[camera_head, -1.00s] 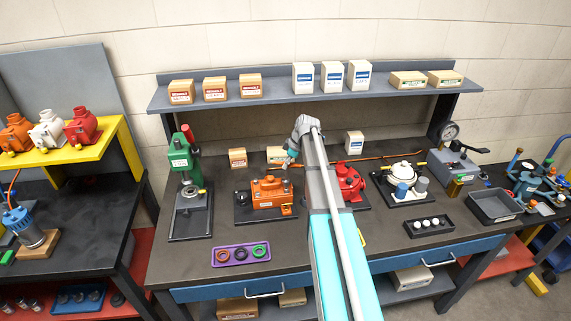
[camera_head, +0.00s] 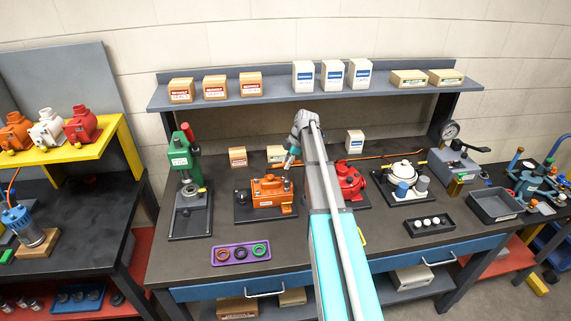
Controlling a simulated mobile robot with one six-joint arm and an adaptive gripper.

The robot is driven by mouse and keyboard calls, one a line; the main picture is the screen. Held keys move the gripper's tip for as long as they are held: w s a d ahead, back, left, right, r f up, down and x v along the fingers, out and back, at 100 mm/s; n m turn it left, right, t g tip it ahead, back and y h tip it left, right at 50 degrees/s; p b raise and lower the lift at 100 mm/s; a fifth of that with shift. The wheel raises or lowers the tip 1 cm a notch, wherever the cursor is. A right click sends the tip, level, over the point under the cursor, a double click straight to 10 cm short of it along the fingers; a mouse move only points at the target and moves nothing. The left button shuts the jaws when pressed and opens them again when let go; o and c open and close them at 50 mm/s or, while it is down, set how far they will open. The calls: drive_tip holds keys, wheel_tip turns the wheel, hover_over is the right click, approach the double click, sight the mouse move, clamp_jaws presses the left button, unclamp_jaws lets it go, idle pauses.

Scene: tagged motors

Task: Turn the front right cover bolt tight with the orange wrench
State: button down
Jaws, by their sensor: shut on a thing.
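My gripper (camera_head: 289,164) points down and to the left from my wrist, over the back right part of the orange motor unit (camera_head: 268,191). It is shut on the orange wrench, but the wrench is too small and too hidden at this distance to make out. The orange motor unit sits on a dark base plate (camera_head: 250,215) on the workbench. Its cover bolts are too small to tell apart, and I cannot tell whether the wrench touches one.
My arm partly hides the red motor (camera_head: 351,182) to the right. A green press (camera_head: 185,170) stands to the left, and a purple tray (camera_head: 240,253) with rings lies in front. Small boxes (camera_head: 238,156) stand behind. Bench room is clear around the purple tray.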

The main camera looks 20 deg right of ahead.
drive_tip(key=shift+f, duration=0.15)
idle(0.8)
drive_tip(key=shift+f+b, duration=1.05)
drive_tip(key=shift+b, duration=0.15)
drive_tip(key=shift+s+m, duration=0.1)
drive_tip(key=shift+m, duration=0.2)
